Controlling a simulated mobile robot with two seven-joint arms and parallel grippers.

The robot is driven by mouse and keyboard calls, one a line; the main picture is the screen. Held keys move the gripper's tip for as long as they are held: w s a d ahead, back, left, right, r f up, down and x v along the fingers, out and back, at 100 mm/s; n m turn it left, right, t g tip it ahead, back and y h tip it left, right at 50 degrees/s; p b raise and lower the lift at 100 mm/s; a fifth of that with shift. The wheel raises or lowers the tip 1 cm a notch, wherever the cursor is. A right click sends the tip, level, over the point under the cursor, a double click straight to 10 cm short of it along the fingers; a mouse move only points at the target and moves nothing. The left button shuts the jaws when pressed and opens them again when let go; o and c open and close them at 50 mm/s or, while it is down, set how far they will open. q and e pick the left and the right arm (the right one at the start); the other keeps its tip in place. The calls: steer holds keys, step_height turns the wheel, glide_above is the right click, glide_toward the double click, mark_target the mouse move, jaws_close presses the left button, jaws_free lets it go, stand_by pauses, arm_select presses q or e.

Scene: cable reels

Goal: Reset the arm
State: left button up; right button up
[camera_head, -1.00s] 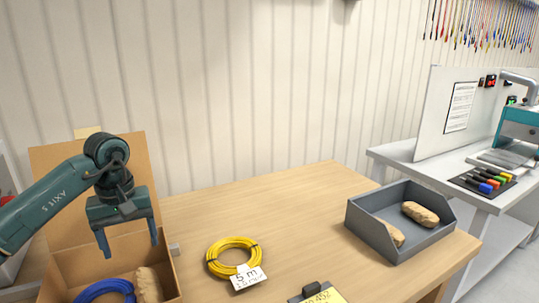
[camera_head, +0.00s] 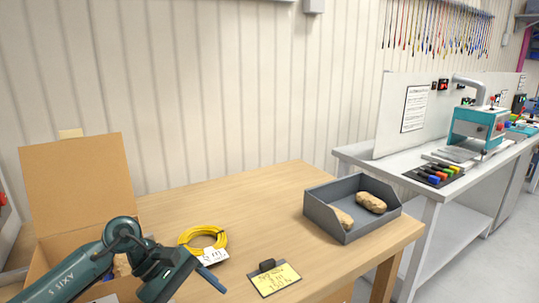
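My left arm comes in from the lower left in the head view. A yellow cable coil (camera_head: 186,240) with a white tag (camera_head: 214,252) lies on the table. My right gripper is not in view.
A grey open-fronted bin (camera_head: 327,222) with two brown paper-like lumps (camera_head: 371,202) stands on the wooden table (camera_head: 262,203) at right. A clip with a yellow note (camera_head: 277,279) lies near the front edge. A grey bench (camera_head: 370,158) with a teal machine (camera_head: 474,126) stands further right.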

arm_select(q)
steer(key=s+d+r+n+t+h, duration=0.1)
steer(key=s+d+r+n+h, duration=0.1)
steer(key=d+n+h, duration=0.35)
steer(key=s+d+r+n+t+h, duration=0.2)
steer(key=s+d+n+h, duration=0.1)
steer(key=d+n+h, duration=0.3)
steer(key=a+f+n+t+y+p, duration=0.1)
steer(key=a+f+n+t+y, duration=0.3)
steer(key=n, duration=0.6)
steer(key=a+n+t+y, duration=0.1)
steer(key=n+t+y, duration=0.1)
steer(key=n+t, duration=0.65)
steer(key=a+f+n+t+y+p, duration=0.1)
steer(key=a+f+n+t+y, duration=0.15)
steer(key=n, duration=0.95)
steer(key=s+a+f+n+g+y, duration=0.2)
steer(key=s+f+n+g+y, duration=0.1)
steer(key=s+f+n, duration=0.3)
steer(key=s+a+f+n+g+y, duration=0.3)
steer(key=s+f+n+y, duration=0.2)
steer(key=f+n, duration=0.4)
steer(key=shift+s+f+n, duration=0.3)
steer(key=shift+s+n, duration=0.05)
steer(key=shift+n, duration=0.85)
